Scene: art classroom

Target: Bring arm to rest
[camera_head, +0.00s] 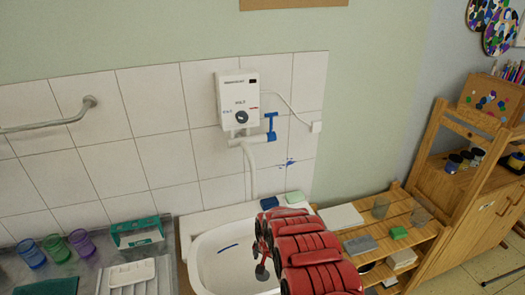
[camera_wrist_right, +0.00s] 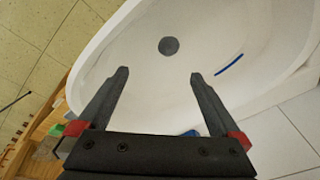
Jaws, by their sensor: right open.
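My right arm, with red segments, reaches in from the lower right in the head view. My right gripper (camera_head: 262,268) hangs over the white sink (camera_head: 212,272) and is partly hidden by the arm. In the right wrist view the two dark fingers of the gripper (camera_wrist_right: 158,75) stand wide apart with nothing between them. They point into the sink basin (camera_wrist_right: 130,55), towards the dark drain (camera_wrist_right: 169,45). My left gripper is not in view.
Colored cups (camera_head: 55,247) and a teal box (camera_head: 137,232) stand left. A wooden shelf (camera_head: 408,240) stands right. A thin blue mark (camera_head: 228,248) lies in the basin.

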